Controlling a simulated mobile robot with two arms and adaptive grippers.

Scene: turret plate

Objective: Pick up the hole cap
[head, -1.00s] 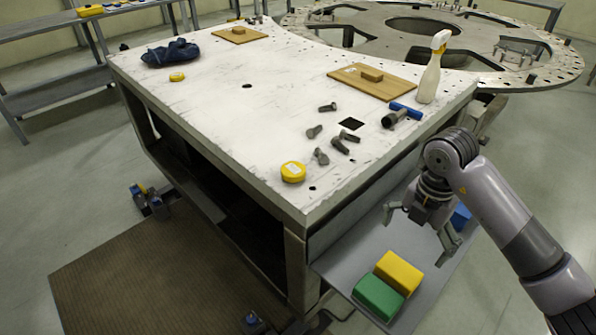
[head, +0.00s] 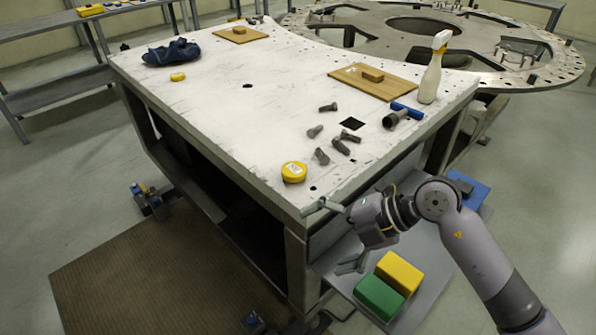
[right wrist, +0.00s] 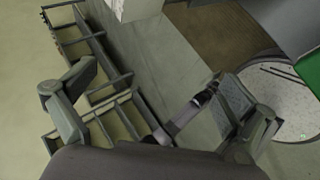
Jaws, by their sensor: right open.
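A round yellow cap with a pale label (head: 293,172) lies flat near the front corner of the white worktable (head: 215,110); it looks like the hole cap. A smaller yellow round piece (head: 177,76) lies farther back on the left. My right gripper (head: 338,237) is open and empty, off the table's front corner, right of and below the cap in the head view. Its upper finger is close to the table edge; I cannot tell if they touch. The right wrist view shows the spread fingers (right wrist: 160,85) with nothing between them. My left gripper is not in view.
Several dark bolts (head: 340,145) and a blue-handled tool (head: 406,111) lie right of the cap. A spray bottle (head: 431,75) stands behind them. Yellow (head: 399,273) and green (head: 379,298) blocks sit on the lower grey shelf (head: 430,300). The table's left-front area is clear.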

